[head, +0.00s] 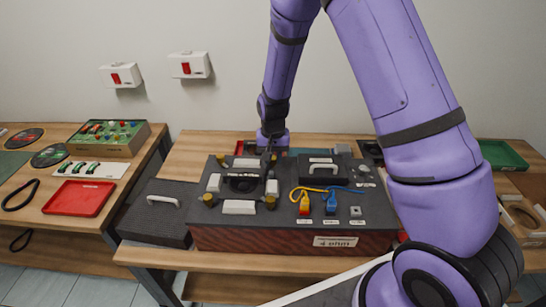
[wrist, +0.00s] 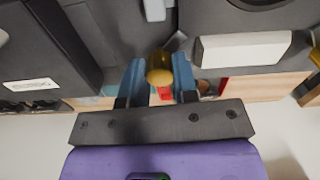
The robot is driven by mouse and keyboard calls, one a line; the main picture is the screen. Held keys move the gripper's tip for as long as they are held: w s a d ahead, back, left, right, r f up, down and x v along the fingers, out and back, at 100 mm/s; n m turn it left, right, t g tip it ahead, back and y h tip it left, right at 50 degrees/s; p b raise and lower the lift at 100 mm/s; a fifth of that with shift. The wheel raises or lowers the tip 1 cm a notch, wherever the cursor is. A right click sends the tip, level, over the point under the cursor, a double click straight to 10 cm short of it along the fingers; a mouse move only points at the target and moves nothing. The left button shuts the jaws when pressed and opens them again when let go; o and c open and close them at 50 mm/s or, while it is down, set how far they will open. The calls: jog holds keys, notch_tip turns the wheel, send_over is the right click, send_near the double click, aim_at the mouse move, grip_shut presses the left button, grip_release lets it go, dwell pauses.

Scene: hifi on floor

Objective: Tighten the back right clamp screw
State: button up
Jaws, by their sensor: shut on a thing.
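The back right clamp screw has a yellow knob (wrist: 159,68), seen between my fingers in the wrist view. In the head view it is mostly hidden at my fingertips. My gripper (head: 270,149) reaches down to the back right corner of the clamped dark block (head: 242,184). In the wrist view my gripper (wrist: 159,75) has its two blue fingers on either side of the knob, shut on it. Other yellow knobs show at the back left (head: 221,159), front left (head: 208,199) and front right (head: 270,202) corners. How tight the screw is cannot be told.
The block sits on a large dark-topped case (head: 290,238) on a wooden bench. A red tray (head: 79,198) lies on the left table.

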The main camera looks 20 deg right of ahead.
jog(key=shift+m, duration=0.4)
jog(key=o, duration=0.9)
jog(key=shift+r, duration=0.1)
notch_tip(320, 180, up, 11)
jog(key=shift+f, duration=0.2)
dwell(0.3)
